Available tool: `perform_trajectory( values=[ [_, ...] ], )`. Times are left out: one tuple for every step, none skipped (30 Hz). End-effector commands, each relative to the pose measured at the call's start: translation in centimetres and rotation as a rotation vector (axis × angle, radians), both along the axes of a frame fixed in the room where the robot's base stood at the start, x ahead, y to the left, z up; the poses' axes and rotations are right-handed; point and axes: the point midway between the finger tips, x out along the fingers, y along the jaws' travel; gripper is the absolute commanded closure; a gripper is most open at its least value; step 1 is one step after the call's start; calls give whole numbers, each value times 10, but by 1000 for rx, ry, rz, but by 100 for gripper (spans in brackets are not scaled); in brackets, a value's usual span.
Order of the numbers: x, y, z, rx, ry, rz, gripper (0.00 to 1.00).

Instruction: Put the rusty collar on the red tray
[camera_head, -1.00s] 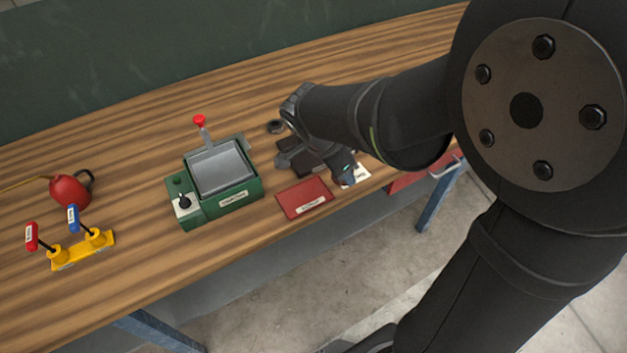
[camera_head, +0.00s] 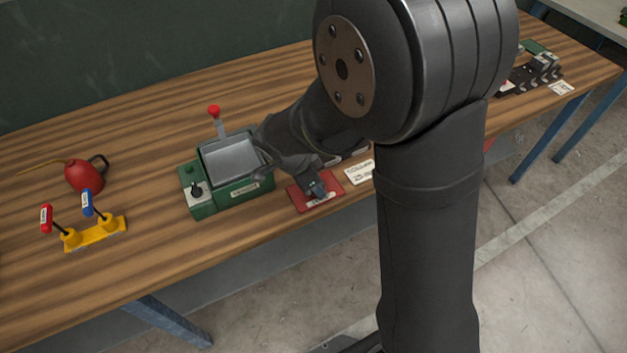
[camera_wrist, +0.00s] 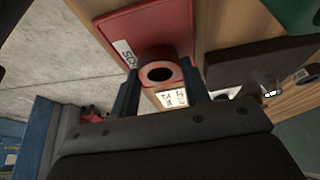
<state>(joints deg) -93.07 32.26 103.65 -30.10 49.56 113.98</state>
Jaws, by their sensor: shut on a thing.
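The rusty collar (camera_wrist: 160,72) is a short reddish-brown ring with a dark hole, between the two fingers of my gripper (camera_wrist: 159,88) in the wrist view. The gripper is shut on it. The red tray (camera_wrist: 150,24) lies behind the collar in that view, with a white label on its edge. In the head view my gripper (camera_head: 316,189) is over the red tray (camera_head: 297,196), near its middle. The collar cannot be made out there, and I cannot tell whether it touches the tray.
A green machine with a grey pan (camera_head: 232,158) and red-knobbed lever stands just left of the tray. Farther left are a red oil can (camera_head: 83,176) and a yellow stand (camera_head: 95,236) with red and blue handles. A white card (camera_head: 359,172) lies right of the tray.

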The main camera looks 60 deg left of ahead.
Motion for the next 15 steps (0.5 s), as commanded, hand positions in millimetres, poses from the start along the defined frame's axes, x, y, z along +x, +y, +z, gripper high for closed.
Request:
perform_trajectory(
  values=[
    [0,0,1,1,0,0,80],
    [0,0,1,1,0,-1,80],
    [0,0,1,1,0,0,80],
    [0,0,1,1,0,0,80],
    [0,0,0,1,0,0,80],
    [0,0,-1,0,0,0,80],
    [0,0,-2,0,0,0,80],
    [0,0,-3,0,0,0,80],
    [0,0,-2,1,0,0,50],
    [0,0,-2,1,0,0,44],
    [0,0,-2,1,0,0,38],
    [0,0,-2,1,0,0,36],
    [0,0,-2,1,0,0,36],
    [0,0,-2,1,0,0,36],
    [0,0,-2,1,0,0,36]
  ],
)
